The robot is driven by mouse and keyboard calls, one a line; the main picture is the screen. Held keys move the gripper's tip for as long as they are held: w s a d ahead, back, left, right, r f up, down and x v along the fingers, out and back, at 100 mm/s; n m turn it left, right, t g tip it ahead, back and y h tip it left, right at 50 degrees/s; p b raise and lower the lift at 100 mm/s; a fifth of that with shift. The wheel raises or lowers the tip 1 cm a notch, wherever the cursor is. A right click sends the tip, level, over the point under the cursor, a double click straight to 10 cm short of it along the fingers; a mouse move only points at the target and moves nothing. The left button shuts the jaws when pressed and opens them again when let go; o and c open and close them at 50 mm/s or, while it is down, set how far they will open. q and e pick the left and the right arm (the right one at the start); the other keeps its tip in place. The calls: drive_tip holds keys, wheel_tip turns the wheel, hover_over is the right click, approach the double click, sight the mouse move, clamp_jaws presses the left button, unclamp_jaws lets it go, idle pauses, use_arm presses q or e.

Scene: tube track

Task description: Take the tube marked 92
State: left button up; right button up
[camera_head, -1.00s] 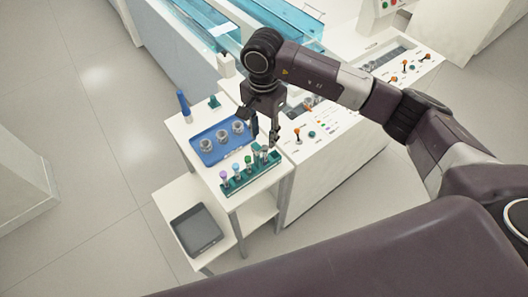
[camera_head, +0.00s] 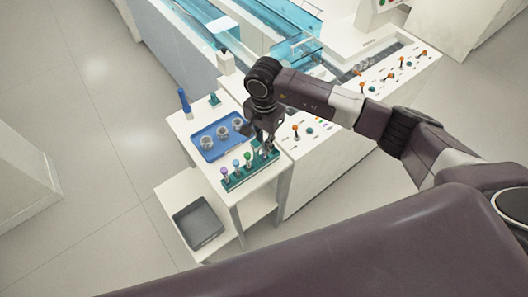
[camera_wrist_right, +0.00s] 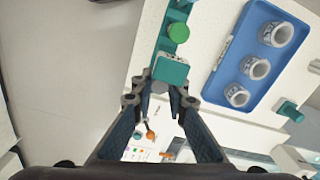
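A green rack (camera_head: 236,183) stands on the white side table and holds several tubes upright. A purple-capped tube (camera_head: 225,172), a light-blue-capped tube (camera_head: 236,163) and a green-capped tube (camera_head: 248,157) show in its left part. I cannot read the number 92 on any tube. My right gripper (camera_head: 264,146) is over the rack's right end and hides what is there. In the right wrist view my right gripper (camera_wrist_right: 160,100) is open, its fingers apart, just by a teal block-like piece (camera_wrist_right: 171,70) with a pale top. The green cap (camera_wrist_right: 179,33) lies beyond. My left gripper is not in view.
A blue tray (camera_head: 204,154) with three grey ring-like holders lies behind the rack. A blue upright object (camera_head: 183,101) and a small teal piece (camera_head: 214,100) stand at the back. A grey bin (camera_head: 197,224) sits on the lower shelf. A control panel (camera_head: 308,133) is to the right.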

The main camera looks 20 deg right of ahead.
drive_tip(key=shift+r, duration=0.15)
drive_tip(key=shift+c, duration=0.5)
drive_tip(key=shift+w+r, duration=0.1)
drive_tip(key=shift+r, duration=0.45)
wheel_tip(320, 180, up, 19)
drive_tip(key=b, duration=0.5)
drive_tip(key=shift+f, duration=0.15)
